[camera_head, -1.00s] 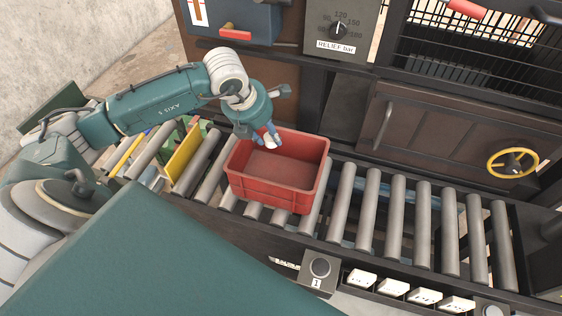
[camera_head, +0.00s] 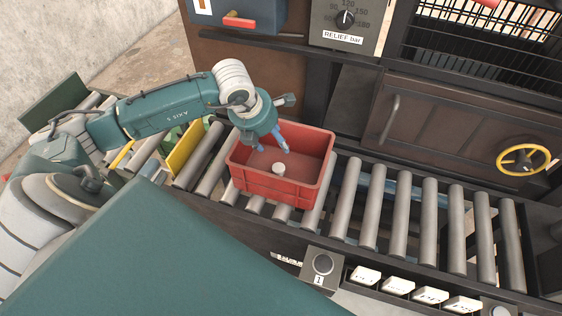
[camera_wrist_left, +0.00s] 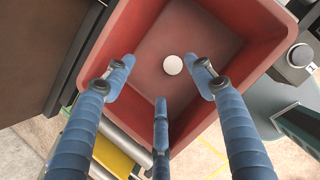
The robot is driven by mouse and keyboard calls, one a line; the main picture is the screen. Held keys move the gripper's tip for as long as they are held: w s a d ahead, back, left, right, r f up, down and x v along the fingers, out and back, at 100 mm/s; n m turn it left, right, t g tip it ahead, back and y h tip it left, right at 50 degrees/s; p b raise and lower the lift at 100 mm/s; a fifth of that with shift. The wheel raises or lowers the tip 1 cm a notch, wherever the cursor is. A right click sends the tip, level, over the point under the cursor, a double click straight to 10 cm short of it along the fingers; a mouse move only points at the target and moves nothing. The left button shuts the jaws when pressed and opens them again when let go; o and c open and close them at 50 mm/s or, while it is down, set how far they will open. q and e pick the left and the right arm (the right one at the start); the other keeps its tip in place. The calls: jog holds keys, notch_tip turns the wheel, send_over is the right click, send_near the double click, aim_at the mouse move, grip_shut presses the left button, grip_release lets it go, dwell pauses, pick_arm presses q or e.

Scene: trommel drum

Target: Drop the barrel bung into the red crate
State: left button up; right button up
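The red crate (camera_head: 262,186) stands on the roller conveyor, open at the top. The white barrel bung (camera_head: 279,169) is inside it, at or just above its floor; I cannot tell whether it touches. In the left wrist view the bung (camera_wrist_left: 173,65) shows as a white disc against the crate floor, apart from the fingers. My left gripper (camera_head: 272,150) is over the crate's left back part, pointing down. Its blue fingers are spread with nothing between them, as the left wrist view (camera_wrist_left: 160,85) also shows. My right gripper is not in view.
Conveyor rollers (camera_head: 400,215) run bare to the right of the crate. A yellow plate (camera_head: 187,152) stands upright left of it. Behind are a dark cabinet with a yellow handwheel (camera_head: 523,160) and a relief dial box (camera_head: 346,22). A button box (camera_head: 322,265) sits on the front rail.

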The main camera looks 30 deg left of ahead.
pick_arm(q)
jog(key=v, duration=1.2)
dwell(0.3)
